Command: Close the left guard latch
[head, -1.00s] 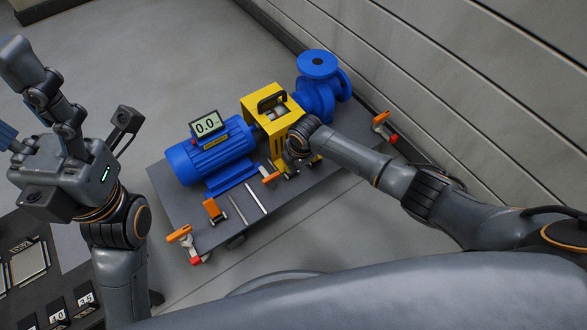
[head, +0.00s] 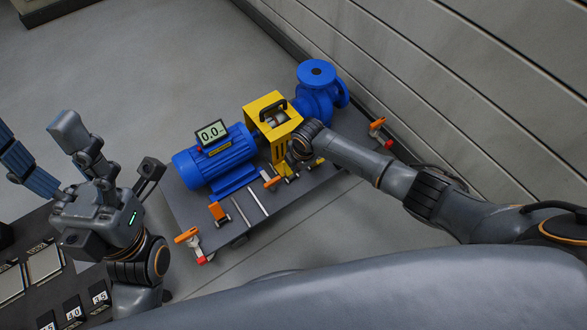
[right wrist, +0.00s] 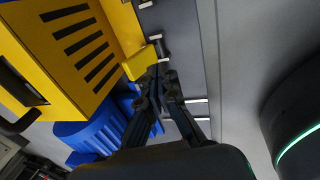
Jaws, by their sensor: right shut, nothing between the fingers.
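The yellow guard (head: 270,112) with a black handle stands between the blue motor and the blue pump; its slotted side fills the upper left of the right wrist view (right wrist: 75,45). An orange-handled clamp or latch (head: 272,183) lies low beside the guard's front. My right gripper (head: 291,162) is at the guard's near side, partly hidden by its own wrist. In the right wrist view its fingers (right wrist: 160,76) are together and empty, close beside a small yellow tab (right wrist: 140,62) at the guard's foot. Contact cannot be told. My left gripper (head: 40,140) is open, away from the guard.
The blue motor (head: 215,163) carries a display (head: 212,134) reading 0.0. The dark skid (head: 190,205) holds two metal strips, and orange-handled parts (head: 187,235) sit at its corners. A tray of numbered blocks (head: 72,310) is at lower left. A grey wall stands at right.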

